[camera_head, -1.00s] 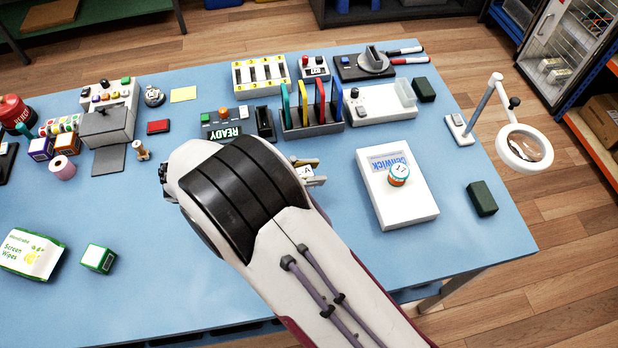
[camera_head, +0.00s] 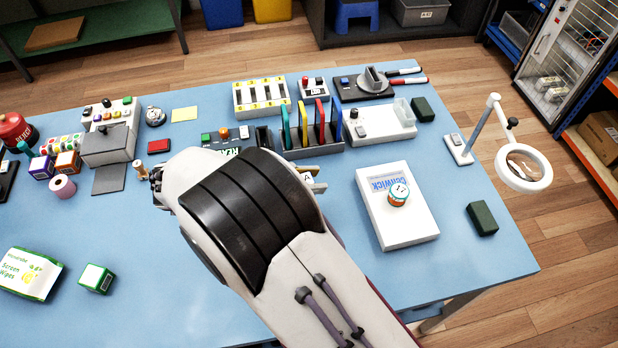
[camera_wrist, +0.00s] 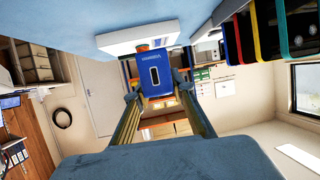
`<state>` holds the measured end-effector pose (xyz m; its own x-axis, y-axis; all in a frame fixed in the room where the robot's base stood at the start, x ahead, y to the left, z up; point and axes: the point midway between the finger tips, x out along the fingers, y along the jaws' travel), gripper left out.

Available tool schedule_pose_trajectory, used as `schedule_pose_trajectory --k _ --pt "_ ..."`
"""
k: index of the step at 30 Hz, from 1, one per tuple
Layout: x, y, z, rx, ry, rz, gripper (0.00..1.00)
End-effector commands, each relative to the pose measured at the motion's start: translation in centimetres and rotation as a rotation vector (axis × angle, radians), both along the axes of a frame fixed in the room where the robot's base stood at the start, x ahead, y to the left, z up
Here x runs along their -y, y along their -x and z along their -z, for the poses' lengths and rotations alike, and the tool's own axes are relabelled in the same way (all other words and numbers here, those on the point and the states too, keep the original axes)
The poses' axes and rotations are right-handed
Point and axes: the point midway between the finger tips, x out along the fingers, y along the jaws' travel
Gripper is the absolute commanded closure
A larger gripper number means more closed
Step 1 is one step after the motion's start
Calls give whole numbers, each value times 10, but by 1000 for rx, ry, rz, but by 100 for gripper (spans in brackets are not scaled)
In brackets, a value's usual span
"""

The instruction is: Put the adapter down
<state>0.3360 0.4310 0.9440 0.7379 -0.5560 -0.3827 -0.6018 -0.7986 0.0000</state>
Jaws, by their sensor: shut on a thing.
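The adapter (camera_wrist: 154,58), a blue block with a dark slot in its face and small pale lettering, is between the two fingers of my gripper (camera_wrist: 158,92) in the wrist view. The gripper is shut on it. Behind it in that view are a white slab and part of a small orange-and-green round thing. In the head view, my arm hides most of the gripper. Only tan finger parts (camera_head: 316,181) show at the arm's right side, left of the white Cenwick box (camera_head: 408,228). I cannot make out the adapter there.
A round tin (camera_head: 398,195) sits on the white box. A rack with coloured dividers (camera_head: 312,141) stands behind my arm. A dark green block (camera_head: 482,218) and a magnifier lamp (camera_head: 523,168) are at the right. Bare blue table (camera_head: 165,265) lies at the front left.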

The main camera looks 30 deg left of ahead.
Motion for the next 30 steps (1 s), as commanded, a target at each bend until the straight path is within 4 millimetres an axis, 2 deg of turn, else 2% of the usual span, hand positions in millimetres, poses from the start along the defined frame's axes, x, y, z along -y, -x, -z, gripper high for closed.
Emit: schedule_pose_trajectory --k 5,9,13,21,30 --pt "-2 1 -2 1 -1 -4 94" --pt "-4 4 -12 0 -2 -10 94" --pt "2 9 -21 0 -2 -21 94" --pt "25 17 -33 0 2 -69 94" --pt "57 24 -37 -2 2 -130 94"
